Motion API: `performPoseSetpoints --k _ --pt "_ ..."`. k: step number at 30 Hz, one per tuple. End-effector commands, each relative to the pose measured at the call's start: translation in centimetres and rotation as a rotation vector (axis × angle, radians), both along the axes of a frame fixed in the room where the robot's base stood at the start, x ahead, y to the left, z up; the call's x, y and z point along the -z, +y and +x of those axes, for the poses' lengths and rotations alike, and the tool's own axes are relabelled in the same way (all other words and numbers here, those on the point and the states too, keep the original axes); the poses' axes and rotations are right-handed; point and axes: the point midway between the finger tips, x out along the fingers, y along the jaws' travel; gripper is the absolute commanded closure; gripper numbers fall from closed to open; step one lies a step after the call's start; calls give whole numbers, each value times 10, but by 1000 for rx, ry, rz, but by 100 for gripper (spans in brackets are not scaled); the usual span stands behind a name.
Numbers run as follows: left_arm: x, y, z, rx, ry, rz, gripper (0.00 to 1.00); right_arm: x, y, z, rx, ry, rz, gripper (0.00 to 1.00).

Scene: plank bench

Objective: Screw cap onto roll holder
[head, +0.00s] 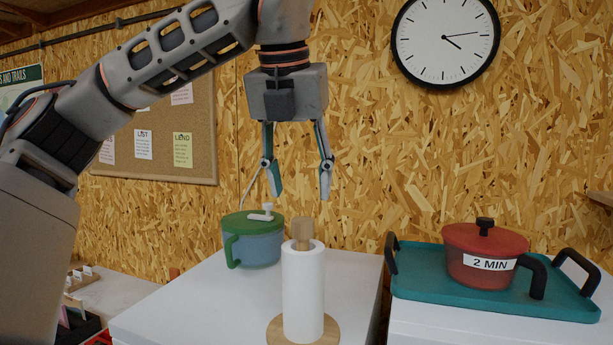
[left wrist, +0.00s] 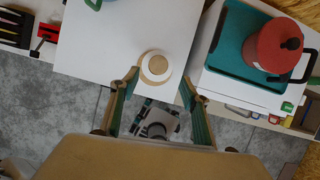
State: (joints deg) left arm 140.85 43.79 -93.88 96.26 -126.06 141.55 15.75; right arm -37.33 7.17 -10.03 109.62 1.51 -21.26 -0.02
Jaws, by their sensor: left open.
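The roll holder stands upright on the white surface, with a round wooden base (head: 275,332) and a white paper roll (head: 303,290) on it. A wooden cap (head: 303,233) sits at the top of the roll; I cannot tell whether it is threaded on or only resting. My left gripper (head: 299,193) points down above the cap, open and empty, with a small gap to it. In the left wrist view the cap (left wrist: 157,65) shows from above, just beyond the fingertips of my left gripper (left wrist: 165,84). My right gripper is not in view.
A blue-grey pot with a green lid (head: 253,238) stands left of and behind the roll. A red pot (head: 485,256) sits on a teal tray (head: 420,283) on the right-hand surface, past a gap. A chipboard wall (head: 370,150) rises behind.

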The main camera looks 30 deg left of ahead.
Motion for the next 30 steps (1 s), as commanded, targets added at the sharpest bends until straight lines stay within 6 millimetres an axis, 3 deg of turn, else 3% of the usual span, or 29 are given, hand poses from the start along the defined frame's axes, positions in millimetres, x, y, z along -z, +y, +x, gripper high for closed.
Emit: performPoseSetpoints --k 5,18,30 --pt "6 5 1 -17 -4 1 54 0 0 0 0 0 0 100" --pt "60 12 23 -14 -4 1 54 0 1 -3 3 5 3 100" --pt "69 13 26 -14 -5 0 54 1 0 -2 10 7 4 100"
